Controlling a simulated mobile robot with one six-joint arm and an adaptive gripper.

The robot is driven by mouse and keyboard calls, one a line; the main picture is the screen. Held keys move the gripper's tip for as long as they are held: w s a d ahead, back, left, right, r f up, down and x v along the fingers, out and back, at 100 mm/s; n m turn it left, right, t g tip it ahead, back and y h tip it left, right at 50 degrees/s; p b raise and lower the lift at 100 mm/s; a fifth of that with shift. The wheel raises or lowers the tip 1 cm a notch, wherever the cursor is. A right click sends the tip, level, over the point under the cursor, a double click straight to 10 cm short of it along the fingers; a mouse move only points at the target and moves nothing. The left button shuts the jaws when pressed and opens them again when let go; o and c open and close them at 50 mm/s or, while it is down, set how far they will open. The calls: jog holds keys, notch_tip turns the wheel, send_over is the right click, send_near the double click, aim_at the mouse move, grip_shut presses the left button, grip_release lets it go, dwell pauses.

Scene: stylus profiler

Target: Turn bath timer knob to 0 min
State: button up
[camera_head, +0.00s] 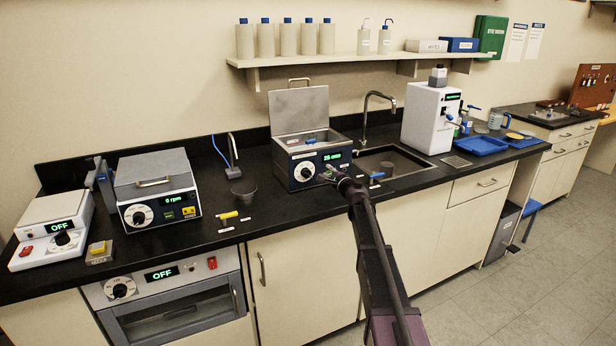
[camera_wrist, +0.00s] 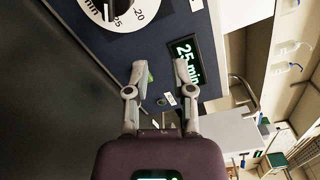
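The bath (camera_head: 298,130) stands on the counter with its metal lid raised. Its dark front panel carries a white timer knob (camera_head: 305,170) and a green display (camera_head: 332,156) that reads 25 min. The display (camera_wrist: 187,67) also reads 25 min there. My gripper (camera_wrist: 160,72) is open and empty, with its fingers apart in front of the panel. It is off the knob, on the display side. In the head view my gripper (camera_head: 332,172) partly covers the panel's lower right.
A sink (camera_head: 393,163) with a tap lies right of the bath. A dark beaker (camera_head: 243,190) and a yellow-handled tool (camera_head: 228,215) lie to its left. A centrifuge-like unit (camera_head: 157,196) stands further left. A shelf (camera_head: 350,58) with bottles hangs above.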

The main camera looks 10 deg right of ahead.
jog(key=shift+v, duration=2.9)
jog(key=v, duration=1.2)
jog(key=s+a+f+n+g+y, duration=0.2)
jog(key=s+a+f+n+g, duration=0.75)
jog(key=s+a+n, duration=0.35)
jog(key=s+d+f+n+g+h, duration=0.1)
jog(key=s+f+n+g+h, duration=0.1)
jog(key=s, duration=0.7)
jog(key=s+f+n+g+h, duration=0.3)
jog(key=s+f+g+h, duration=0.2)
jog(key=s, duration=0.5)
jog(key=shift+s+d+f+n+g+h, duration=0.3)
jog(key=shift+d+f+g, duration=0.1)
jog(key=shift+f, duration=0.6)
